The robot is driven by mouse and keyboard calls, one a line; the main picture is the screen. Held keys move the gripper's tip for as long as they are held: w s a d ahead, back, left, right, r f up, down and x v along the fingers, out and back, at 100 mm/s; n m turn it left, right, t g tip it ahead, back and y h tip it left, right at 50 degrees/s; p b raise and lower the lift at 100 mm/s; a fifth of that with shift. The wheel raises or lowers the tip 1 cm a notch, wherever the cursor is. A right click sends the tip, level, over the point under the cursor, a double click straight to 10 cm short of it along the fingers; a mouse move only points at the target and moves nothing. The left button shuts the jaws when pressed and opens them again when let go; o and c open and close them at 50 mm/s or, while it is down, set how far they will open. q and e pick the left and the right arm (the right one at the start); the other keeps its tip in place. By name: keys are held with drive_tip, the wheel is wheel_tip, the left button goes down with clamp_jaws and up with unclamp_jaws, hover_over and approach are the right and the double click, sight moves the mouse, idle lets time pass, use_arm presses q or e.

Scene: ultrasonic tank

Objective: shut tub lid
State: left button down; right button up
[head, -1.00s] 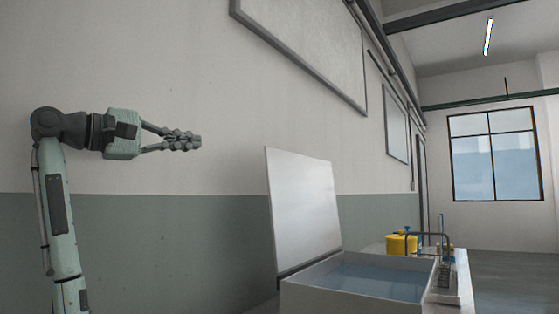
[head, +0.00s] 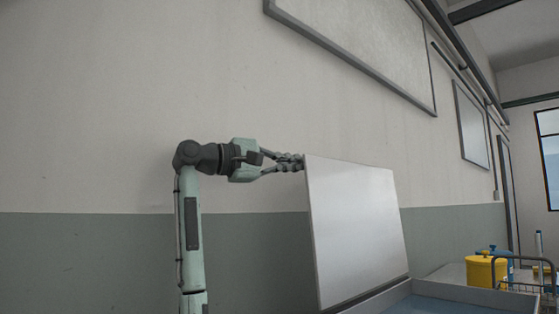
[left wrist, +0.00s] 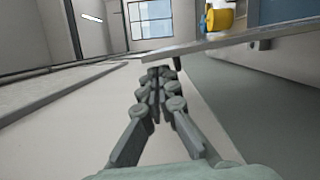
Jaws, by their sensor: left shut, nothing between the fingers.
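The tub lid (head: 357,232) is a flat pale panel standing open, near upright, at the back-left edge of the tub (head: 398,297). The tub shows only in part at the bottom of the head view, with bluish liquid inside. My left gripper (head: 300,162) is shut and empty, its fingertips at the lid's upper left edge. Whether they touch it I cannot tell. In the left wrist view, the fingers (left wrist: 160,78) are together, and the lid (left wrist: 215,43) is seen edge-on just beyond the tips. My right gripper is in neither view.
A yellow container (head: 484,271) and a wire rack (head: 535,283) stand on the bench right of the tub. The wall is behind the lid and my left arm, with framed boards (head: 365,45) high on it. Space left of my arm is clear.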

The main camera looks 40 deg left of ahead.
use_arm(q)
drive_tip(key=shift+x, duration=1)
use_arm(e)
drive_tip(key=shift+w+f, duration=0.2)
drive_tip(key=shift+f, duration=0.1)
use_arm(q)
drive_tip(key=shift+d, duration=0.1)
